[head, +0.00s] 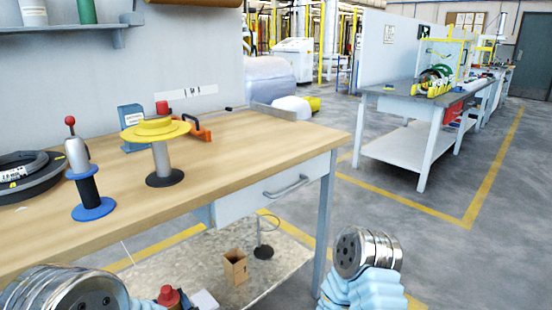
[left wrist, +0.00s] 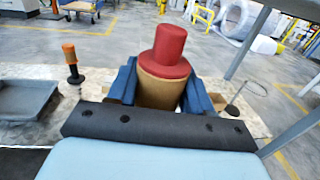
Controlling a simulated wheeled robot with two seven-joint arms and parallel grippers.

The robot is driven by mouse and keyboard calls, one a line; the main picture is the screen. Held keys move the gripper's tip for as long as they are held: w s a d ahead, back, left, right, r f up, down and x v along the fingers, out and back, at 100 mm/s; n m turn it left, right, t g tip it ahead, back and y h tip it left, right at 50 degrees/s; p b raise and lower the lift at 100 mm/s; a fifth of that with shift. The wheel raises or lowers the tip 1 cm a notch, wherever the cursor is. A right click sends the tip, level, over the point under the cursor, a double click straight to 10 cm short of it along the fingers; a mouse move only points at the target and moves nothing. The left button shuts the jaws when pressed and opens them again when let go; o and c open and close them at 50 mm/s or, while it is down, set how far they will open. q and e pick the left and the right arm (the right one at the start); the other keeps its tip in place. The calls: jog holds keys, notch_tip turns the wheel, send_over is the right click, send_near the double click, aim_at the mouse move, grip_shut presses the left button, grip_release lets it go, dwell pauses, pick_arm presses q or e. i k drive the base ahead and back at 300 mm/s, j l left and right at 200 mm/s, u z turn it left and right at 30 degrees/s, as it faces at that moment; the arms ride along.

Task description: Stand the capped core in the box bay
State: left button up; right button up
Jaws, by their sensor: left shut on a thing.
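The core, a brown tube with a red stepped cap on top, is held upright between the blue fingers of my left gripper (left wrist: 163,88). In the left wrist view its red cap (left wrist: 166,52) and brown side (left wrist: 162,91) show. In the head view only the red cap (head: 168,296) shows clearly, at the bottom edge, beside my left gripper (head: 172,303). A small open cardboard box (head: 235,268) stands on the lower shelf, to the right of and beyond the cap. The inside of the box is mostly hidden. My right gripper is out of view.
The lower shelf (head: 285,262) also bears a thin wire stand (head: 263,250) behind the box. The bench top (head: 235,160) overhangs it, with a leg (head: 325,215) at right. In the left wrist view, a grey tray (left wrist: 35,103) and an orange-handled tool (left wrist: 70,62) are at left.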

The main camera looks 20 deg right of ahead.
aim_at(247, 123)
jog(key=i+l, duration=0.15)
jog(key=l, duration=0.25)
jog(key=i+l, duration=0.15)
jog(key=l, duration=0.3)
jog(key=i+l+z, duration=0.1)
jog(key=l, duration=0.3)
jog(key=i+l, duration=0.2)
jog(key=l, duration=0.2)
jog(key=i+l, duration=0.15)
jog(key=l, duration=0.25)
jog(key=i+l+z, duration=0.1)
jog(key=l, duration=0.35)
